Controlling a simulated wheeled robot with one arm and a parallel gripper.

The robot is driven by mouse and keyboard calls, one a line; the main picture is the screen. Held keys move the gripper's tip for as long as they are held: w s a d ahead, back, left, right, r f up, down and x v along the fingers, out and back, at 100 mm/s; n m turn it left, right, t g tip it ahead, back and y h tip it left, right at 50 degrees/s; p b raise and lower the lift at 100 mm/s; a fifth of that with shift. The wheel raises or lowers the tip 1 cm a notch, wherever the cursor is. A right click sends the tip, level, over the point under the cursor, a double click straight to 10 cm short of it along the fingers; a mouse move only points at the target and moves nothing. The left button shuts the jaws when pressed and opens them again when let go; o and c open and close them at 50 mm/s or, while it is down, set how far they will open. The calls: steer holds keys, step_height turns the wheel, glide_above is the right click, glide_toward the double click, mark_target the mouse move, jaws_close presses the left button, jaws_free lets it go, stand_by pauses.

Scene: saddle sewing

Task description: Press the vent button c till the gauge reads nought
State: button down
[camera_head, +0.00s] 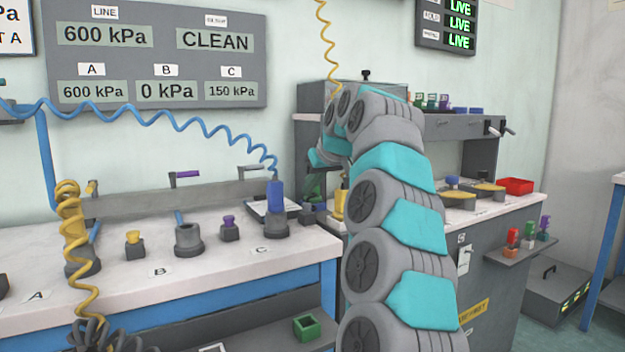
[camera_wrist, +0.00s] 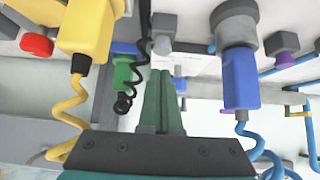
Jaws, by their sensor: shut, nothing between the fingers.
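The gauge board (camera_head: 155,50) on the wall shows 150 kPa under C (camera_head: 231,91). A blue connector (camera_head: 275,195) on a coiled blue hose stands in the socket by the C label (camera_head: 262,250). A small block (camera_head: 308,213) right of that socket may carry vent button c; its top is hard to make out. In the wrist view the blue connector (camera_wrist: 240,78) is right of my gripper (camera_wrist: 160,73). The gripper's green fingers are together and empty. A small grey block with a knob (camera_wrist: 165,23) shows beyond the tips; contact cannot be told.
A yellow connector (camera_wrist: 88,28) and a green connector (camera_wrist: 125,73) hang left of my fingers in the wrist view, with coiled hoses nearby. A yellow-topped button (camera_head: 134,240) and a purple-topped button (camera_head: 229,225) stand along the bench.

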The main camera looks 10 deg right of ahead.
mark_target(307, 208)
steer(key=shift+f, duration=0.95)
steer(key=shift+f, duration=0.2)
